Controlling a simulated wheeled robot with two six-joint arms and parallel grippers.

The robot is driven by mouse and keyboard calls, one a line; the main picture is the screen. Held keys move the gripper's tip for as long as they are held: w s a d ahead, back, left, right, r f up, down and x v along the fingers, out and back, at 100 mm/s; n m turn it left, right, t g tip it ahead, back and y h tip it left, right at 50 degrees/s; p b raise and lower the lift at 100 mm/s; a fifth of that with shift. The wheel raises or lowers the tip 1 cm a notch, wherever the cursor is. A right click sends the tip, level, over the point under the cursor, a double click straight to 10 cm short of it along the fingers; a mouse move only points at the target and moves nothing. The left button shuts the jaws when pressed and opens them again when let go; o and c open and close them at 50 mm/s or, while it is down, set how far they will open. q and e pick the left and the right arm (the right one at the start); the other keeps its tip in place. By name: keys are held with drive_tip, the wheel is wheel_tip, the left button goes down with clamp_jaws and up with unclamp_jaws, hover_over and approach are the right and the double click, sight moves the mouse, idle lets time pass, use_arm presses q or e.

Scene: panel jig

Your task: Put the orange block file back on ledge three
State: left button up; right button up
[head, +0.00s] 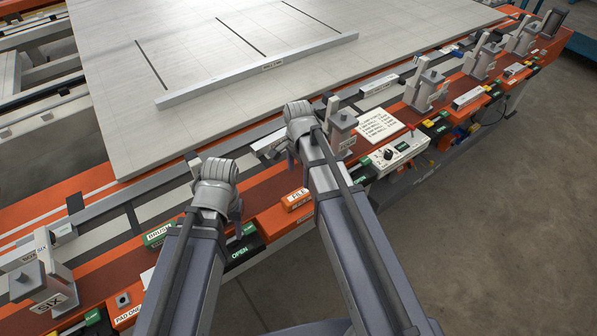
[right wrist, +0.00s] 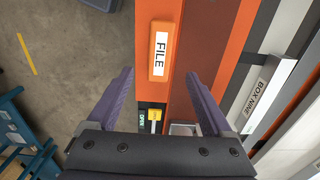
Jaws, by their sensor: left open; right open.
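The orange block file (head: 296,199) lies on the jig's orange front rail, between my two forearms in the head view. In the right wrist view the file (right wrist: 160,50) shows its white FILE label, just ahead of the open fingers. My right gripper (right wrist: 160,76) is open and empty, with its fingertips apart on either side of the file's line and not touching it. In the head view my right gripper (head: 293,150) is mostly hidden by its wrist. My left gripper (head: 236,212) is over the rail near a green brush block, open. I cannot make out a ledge marked three.
A stand marked SIX (head: 45,290) is at the far left. A control box with a dial (head: 395,152) and a printed sheet (head: 378,124) sit right of my right arm. Several grey clamp stands line the rail. A large pale panel (head: 230,60) lies behind. BOX NINE (right wrist: 262,92) is right in the wrist view.

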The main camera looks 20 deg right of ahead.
drive_tip(key=s+a+n+h, duration=0.1)
drive_tip(key=s+a+n, duration=0.9)
drive_tip(key=s+n, duration=0.4)
drive_tip(key=n, duration=0.3)
drive_tip(key=shift+s+a+n, duration=0.15)
drive_tip(key=shift+a+n, duration=0.05)
drive_tip(key=shift+n, duration=0.2)
